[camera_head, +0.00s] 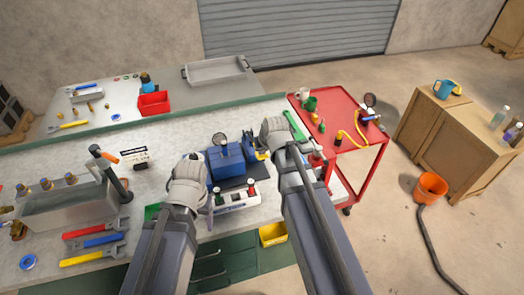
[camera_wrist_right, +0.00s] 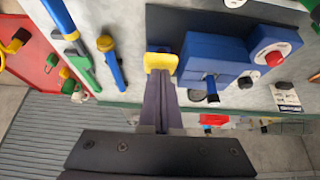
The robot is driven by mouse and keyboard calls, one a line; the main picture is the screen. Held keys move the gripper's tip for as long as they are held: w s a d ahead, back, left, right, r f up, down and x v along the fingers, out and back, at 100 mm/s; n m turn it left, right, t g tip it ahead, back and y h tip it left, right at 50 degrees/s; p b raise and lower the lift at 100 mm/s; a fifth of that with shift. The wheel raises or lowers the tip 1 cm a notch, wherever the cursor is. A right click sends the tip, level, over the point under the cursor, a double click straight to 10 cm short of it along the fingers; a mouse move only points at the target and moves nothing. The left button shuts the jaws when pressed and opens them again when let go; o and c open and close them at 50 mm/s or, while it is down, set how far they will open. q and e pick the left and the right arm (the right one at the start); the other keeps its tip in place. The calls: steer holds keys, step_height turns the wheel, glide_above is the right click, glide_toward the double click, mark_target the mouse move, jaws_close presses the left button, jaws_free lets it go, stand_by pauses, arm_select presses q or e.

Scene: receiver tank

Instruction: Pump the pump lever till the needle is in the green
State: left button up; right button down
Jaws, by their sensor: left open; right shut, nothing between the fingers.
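The blue tank unit (camera_head: 228,163) sits on a dark mat at the middle of the workbench, and shows in the right wrist view (camera_wrist_right: 215,62). A round gauge (camera_head: 219,139) stands at its back; its needle is too small to read. A yellow piece (camera_head: 262,155), which may be the pump lever's grip, is at the unit's right side. My right gripper (camera_head: 274,132) is shut and empty, its fingertips against or just beside that yellow piece in the wrist view (camera_wrist_right: 160,62). My left gripper (camera_head: 189,168) is open, left of the unit, its fingertips mostly hidden.
A grey bin (camera_head: 62,207) and wrenches (camera_head: 92,241) lie at left. A red cart (camera_head: 345,120) with another gauge (camera_head: 371,99) is at right. Green and blue tools (camera_wrist_right: 75,45) lie beside my right gripper.

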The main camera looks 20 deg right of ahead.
mark_target(264, 160)
steer(key=f+b, duration=0.1)
steer(key=f, duration=0.1)
steer(key=s+f+b, duration=0.1)
steer(key=f+b, duration=0.1)
steer(key=shift+s+f, duration=0.15)
steer(key=shift+f, duration=0.05)
arm_select(q)
steer(key=shift+s+f+b, duration=0.15)
steer(key=shift+f+b, duration=0.25)
steer(key=shift+f, duration=2)
arm_select(e)
steer(key=shift+s+f, duration=0.2)
steer(key=shift+s, duration=0.3)
steer(key=r+p, duration=0.3)
steer(key=w+r+p, duration=0.1)
steer(key=r+p, duration=0.1)
steer(key=shift+r, duration=0.15)
arm_select(q)
step_height(264, 160, up, 12)
steer(key=s+d+p, duration=0.1)
steer(key=p, duration=0.6)
steer(key=shift+s, duration=0.15)
arm_select(e)
steer(key=s+f+v, duration=0.1)
steer(key=v, duration=0.8)
steer(key=shift+s, duration=0.45)
